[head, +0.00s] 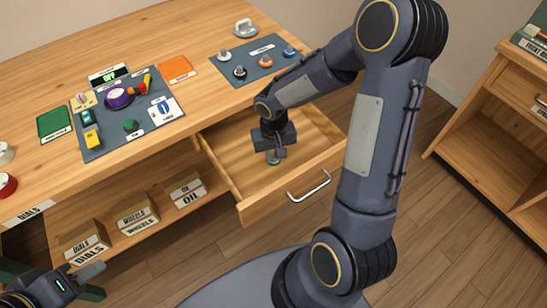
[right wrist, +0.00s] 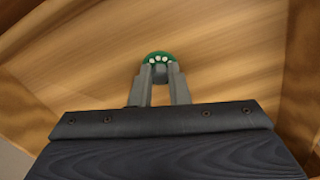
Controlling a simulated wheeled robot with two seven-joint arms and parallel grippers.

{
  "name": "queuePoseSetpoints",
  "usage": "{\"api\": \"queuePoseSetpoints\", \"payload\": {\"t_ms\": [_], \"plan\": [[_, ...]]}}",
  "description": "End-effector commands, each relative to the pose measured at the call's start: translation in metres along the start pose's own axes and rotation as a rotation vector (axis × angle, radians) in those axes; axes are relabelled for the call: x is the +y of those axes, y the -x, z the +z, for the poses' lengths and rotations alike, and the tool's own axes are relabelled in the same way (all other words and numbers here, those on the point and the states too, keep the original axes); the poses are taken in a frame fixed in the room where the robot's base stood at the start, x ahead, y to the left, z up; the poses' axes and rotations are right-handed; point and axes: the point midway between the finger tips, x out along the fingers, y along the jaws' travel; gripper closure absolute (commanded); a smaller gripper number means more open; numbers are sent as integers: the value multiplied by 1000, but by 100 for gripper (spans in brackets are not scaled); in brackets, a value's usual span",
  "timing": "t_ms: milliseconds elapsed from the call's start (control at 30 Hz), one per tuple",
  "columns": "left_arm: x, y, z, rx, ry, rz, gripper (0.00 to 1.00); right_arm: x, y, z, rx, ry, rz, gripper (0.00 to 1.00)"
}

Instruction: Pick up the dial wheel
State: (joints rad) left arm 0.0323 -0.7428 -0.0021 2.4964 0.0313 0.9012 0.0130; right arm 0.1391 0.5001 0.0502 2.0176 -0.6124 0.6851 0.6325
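The dial wheel (right wrist: 157,56) is a small green disc with white dots and a grey hub. In the head view the wheel (head: 273,161) is low inside the open drawer, partly hidden by my right gripper (head: 275,153). In the right wrist view the two fingers of my right gripper (right wrist: 159,73) stand close together on either side of the grey hub, with no clear gap left. The wheel looks to be at the drawer floor. My left gripper (head: 92,270) is at the lower left, away from the wheel; its finger gap cannot be made out.
The wooden drawer (head: 230,160) has walls around my right gripper and a metal handle (head: 309,187) in front. The desk above holds a blue mat (head: 100,145) with phone parts and another mat (head: 225,68). Labelled boxes (head: 136,212) stand on the lower shelf.

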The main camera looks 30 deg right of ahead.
Motion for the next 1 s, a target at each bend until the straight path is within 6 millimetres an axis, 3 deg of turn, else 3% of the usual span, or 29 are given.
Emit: {"api": "queuePoseSetpoints", "payload": {"t_ms": [100, 367, 567, 700, 1000], "plan": [[0, 0, 0, 0, 0, 0, 64, 0, 0, 0, 0, 0, 0, 100], [0, 0, 0, 0, 0, 0, 64, 0, 1, 0, 1, 0, 0, 100], [1, 2, -1, 0, 0, 0, 64, 0, 13, -1, 3, 1, 1, 100], [3, 6, -3, 0, 0, 0, 64, 0, 35, -1, 5, 0, -1, 100], [5, 10, -5, 0, 0, 0, 64, -46, 98, 37, 5, 9, -2, 100]]}}
